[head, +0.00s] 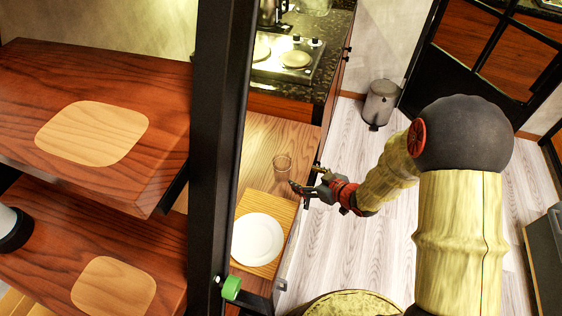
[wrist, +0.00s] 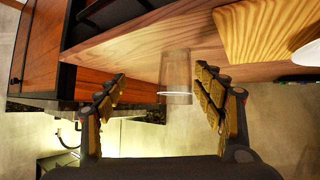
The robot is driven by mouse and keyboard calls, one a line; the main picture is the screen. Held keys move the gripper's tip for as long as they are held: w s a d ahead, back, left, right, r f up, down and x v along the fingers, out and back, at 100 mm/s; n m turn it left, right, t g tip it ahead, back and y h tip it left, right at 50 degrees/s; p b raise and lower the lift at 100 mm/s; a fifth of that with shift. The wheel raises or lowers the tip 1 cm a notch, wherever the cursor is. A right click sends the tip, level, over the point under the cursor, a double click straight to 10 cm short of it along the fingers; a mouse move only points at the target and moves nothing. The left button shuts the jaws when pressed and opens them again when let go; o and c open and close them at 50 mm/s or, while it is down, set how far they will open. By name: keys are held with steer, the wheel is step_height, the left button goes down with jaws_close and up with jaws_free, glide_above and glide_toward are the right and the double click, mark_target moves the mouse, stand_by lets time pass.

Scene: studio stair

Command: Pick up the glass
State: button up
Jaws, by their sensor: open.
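The glass (head: 282,166) is a small clear tumbler standing on the wooden counter (head: 262,145), just beyond the cutting board. My gripper (head: 303,189) is at the counter's right edge, beside the glass and a little apart from it. In the wrist view the glass (wrist: 176,76) shows ahead, between the two spread fingers of my gripper (wrist: 160,85). The fingers are open and nothing is held between them. The exact gap from fingertips to glass is hard to tell.
A white plate (head: 258,239) lies on a wooden board (head: 283,213) near the glass. A black post (head: 220,120) and wooden stair treads (head: 100,75) stand to the left. A stove (head: 290,62) is behind. A bin (head: 380,103) stands on the otherwise clear floor to the right.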

steer(key=t+y, duration=0.1)
steer(key=y, duration=0.1)
glide_toward(276, 159)
steer(key=d, duration=0.1)
steer(key=shift+n, duration=0.3)
steer(key=b+x, duration=0.1)
steer(key=x, duration=0.2)
steer(key=b+x, duration=0.2)
steer(key=x, duration=0.2)
steer(key=shift+a, duration=0.4)
steer(key=shift+c, duration=1.4)
steer(key=shift+s, duration=0.1)
steer(key=c, duration=1.5)
jaws_close()
